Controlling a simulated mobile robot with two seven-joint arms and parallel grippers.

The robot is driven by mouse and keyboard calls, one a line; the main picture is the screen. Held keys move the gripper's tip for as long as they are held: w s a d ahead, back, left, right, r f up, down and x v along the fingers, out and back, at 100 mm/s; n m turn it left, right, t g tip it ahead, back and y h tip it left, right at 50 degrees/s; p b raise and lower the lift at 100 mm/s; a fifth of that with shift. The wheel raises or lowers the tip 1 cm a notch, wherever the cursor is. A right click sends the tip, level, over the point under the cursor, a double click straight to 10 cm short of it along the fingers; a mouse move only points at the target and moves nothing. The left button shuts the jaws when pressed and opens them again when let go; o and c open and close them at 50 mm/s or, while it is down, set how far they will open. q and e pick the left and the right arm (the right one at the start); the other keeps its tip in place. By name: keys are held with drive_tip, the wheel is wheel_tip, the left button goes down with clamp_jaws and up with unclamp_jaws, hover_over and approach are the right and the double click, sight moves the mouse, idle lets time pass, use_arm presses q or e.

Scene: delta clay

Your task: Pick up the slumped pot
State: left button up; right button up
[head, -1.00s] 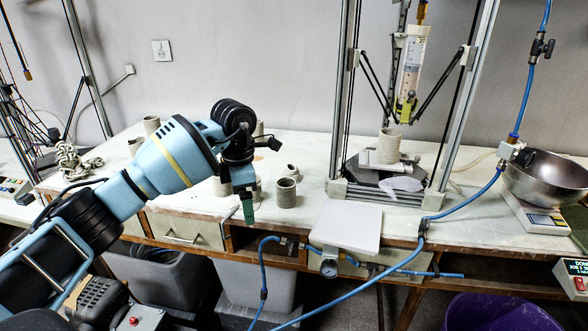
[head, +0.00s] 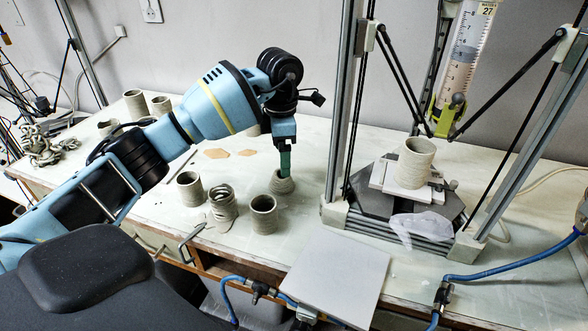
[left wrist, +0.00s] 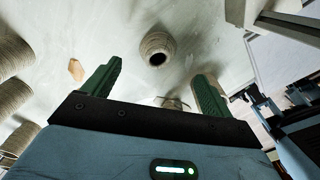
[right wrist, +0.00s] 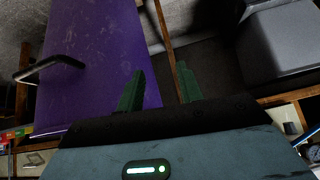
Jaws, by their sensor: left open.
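A small squat clay pot (head: 281,184) with a narrow mouth stands on the table left of the printer. A nearby pot (head: 221,204) has loose, sagging, uneven coils; I cannot tell for sure which one is the slumped pot. My left gripper (head: 285,168) points down right at the squat pot and partly covers it. In the left wrist view, the squat pot (left wrist: 157,47) lies ahead of my open, empty left gripper (left wrist: 155,85), centred between its fingers. My right gripper (right wrist: 159,80) is open and empty, away from the table.
Straight pots (head: 189,190) and (head: 263,214) stand left of and in front of the squat pot. The printer frame (head: 335,214) rises close to its right, holding another pot (head: 414,162). A pale board (head: 335,278) lies at the front edge. A purple bin (right wrist: 100,60) is below my right gripper.

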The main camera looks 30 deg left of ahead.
sight(282, 180)
use_arm(q)
drive_tip(key=shift+w, duration=0.15)
drive_tip(key=shift+s+f, duration=0.15)
drive_tip(key=shift+s, duration=0.15)
drive_tip(key=shift+s+f, duration=0.1)
drive_tip(key=shift+f, duration=1.15)
drive_tip(key=f, duration=0.5)
drive_tip(key=shift+w+a, duration=0.2)
drive_tip(key=shift+w, duration=0.05)
use_arm(e)
drive_tip(key=shift+r, duration=0.35)
